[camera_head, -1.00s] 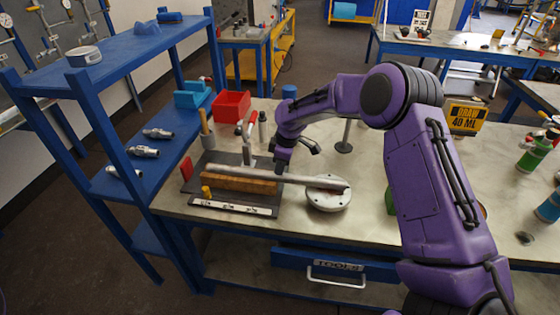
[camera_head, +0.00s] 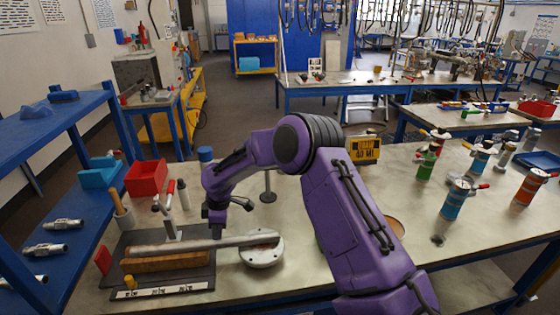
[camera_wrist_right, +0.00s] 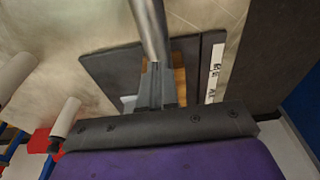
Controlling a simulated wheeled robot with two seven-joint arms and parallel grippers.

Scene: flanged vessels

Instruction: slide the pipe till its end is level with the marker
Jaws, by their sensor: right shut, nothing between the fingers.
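The grey pipe (camera_head: 190,245) lies along a wooden block (camera_head: 165,264) on a dark plate. Its right end rests over a round pale flanged disc (camera_head: 262,253). A white strip with dark marks (camera_head: 160,290) runs along the plate's front edge. A small yellow piece (camera_head: 129,282) stands at the strip's left; I cannot tell if it is the marker. My right gripper (camera_head: 217,230) is shut and empty, just above or against the pipe's middle. In the wrist view its fingers (camera_wrist_right: 160,88) overlap the pipe (camera_wrist_right: 148,25); contact is unclear. My left gripper is out of view.
A red-handled clamp (camera_head: 168,208), red bin (camera_head: 146,178) and wooden-handled tool (camera_head: 121,210) stand behind and left of the plate. A thin stand (camera_head: 268,190) is behind the disc. Bench between is mostly clear.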

